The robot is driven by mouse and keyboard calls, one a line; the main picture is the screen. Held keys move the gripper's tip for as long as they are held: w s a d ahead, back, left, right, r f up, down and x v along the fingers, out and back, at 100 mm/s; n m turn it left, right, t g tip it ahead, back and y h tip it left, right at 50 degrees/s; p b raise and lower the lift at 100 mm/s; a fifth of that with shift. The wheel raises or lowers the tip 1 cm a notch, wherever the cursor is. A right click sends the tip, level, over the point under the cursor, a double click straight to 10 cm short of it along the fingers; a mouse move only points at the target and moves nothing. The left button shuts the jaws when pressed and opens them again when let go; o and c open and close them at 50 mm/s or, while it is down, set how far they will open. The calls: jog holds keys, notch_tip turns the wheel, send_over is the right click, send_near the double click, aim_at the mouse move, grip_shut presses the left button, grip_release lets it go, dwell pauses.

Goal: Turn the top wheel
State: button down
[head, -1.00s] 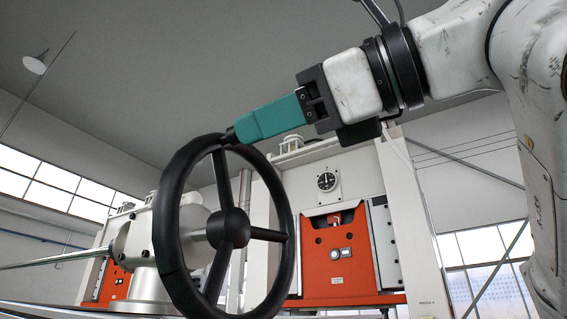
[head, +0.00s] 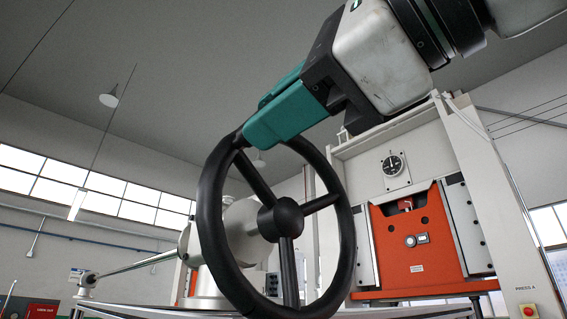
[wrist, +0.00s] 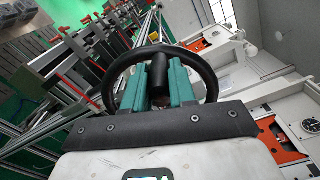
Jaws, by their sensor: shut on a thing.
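The wheel (head: 209,215) is black with three spokes and a round hub, and it stands nearly upright in the lower middle of the head view. It also shows in the wrist view (wrist: 209,82), beyond the fingers. My gripper (head: 258,122) comes in from the upper right with green fingers. It is shut on the top of the wheel's rim, and the fingers hide the gripped stretch. In the wrist view, my gripper (wrist: 158,82) has one finger on each side of a dark part of the wheel.
A pale housing (head: 235,240) with a long rod (head: 135,266) stands behind the wheel. A white press frame with an orange panel (head: 415,240) stands at the right. The wrist view shows racks and red-tipped posts (wrist: 85,75) at the left.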

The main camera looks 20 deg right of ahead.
jog(key=shift+d, duration=0.1)
jog(key=c, duration=0.9)
grip_release()
jog(key=b+v, duration=0.1)
jog(key=v, duration=0.9)
jog(key=shift+s+d, duration=0.15)
jog(key=shift+s, duration=0.2)
jog(key=shift+c, duration=0.2)
